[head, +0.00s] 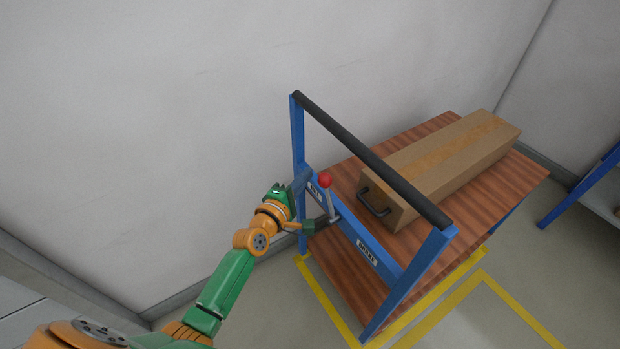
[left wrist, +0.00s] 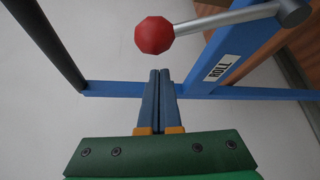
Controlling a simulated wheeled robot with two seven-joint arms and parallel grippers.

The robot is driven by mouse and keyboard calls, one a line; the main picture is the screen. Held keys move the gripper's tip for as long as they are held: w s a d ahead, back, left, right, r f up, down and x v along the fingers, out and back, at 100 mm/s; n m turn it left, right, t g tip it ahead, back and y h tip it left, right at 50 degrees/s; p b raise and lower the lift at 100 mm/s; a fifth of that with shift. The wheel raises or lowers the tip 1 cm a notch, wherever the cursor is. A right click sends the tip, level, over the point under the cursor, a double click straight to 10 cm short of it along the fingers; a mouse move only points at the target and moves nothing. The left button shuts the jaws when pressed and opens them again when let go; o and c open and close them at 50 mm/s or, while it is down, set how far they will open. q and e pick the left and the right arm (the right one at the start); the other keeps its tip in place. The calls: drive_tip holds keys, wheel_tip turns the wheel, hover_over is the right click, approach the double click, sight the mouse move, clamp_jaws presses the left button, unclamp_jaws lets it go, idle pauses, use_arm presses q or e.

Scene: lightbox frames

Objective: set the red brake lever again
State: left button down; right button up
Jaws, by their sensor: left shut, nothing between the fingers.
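The brake lever has a red ball knob (head: 325,181) on a grey shaft (head: 331,205), mounted on the blue crossbar of a cart. It stands up from its pivot and leans toward the ROLL label (head: 315,190), away from the BRAKE label (head: 367,252). In the left wrist view the knob (left wrist: 155,35) lies just beyond the fingertips, and the shaft (left wrist: 228,18) runs right to its pivot. My left gripper (head: 306,174) is beside the knob, on its left in the head view. Its fingers (left wrist: 158,72) are shut and empty, apart from the knob.
The cart has a black push bar (head: 370,158) above the lever and a wooden deck (head: 490,200). A cardboard box with a black handle (head: 440,165) lies on the deck. A pale wall (head: 150,130) stands behind. Yellow lines (head: 515,315) mark the floor.

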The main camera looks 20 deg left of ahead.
sight(319, 181)
use_arm(q)
drive_tip(key=shift+s+d+r, duration=0.2)
drive_tip(key=shift+s+d, duration=0.1)
drive_tip(key=shift+d, duration=0.15)
drive_tip(key=shift+s+d+r, duration=0.15)
drive_tip(key=shift+s+d, duration=0.1)
drive_tip(key=shift+d, duration=0.2)
use_arm(e)
drive_tip(key=shift+r, duration=0.65)
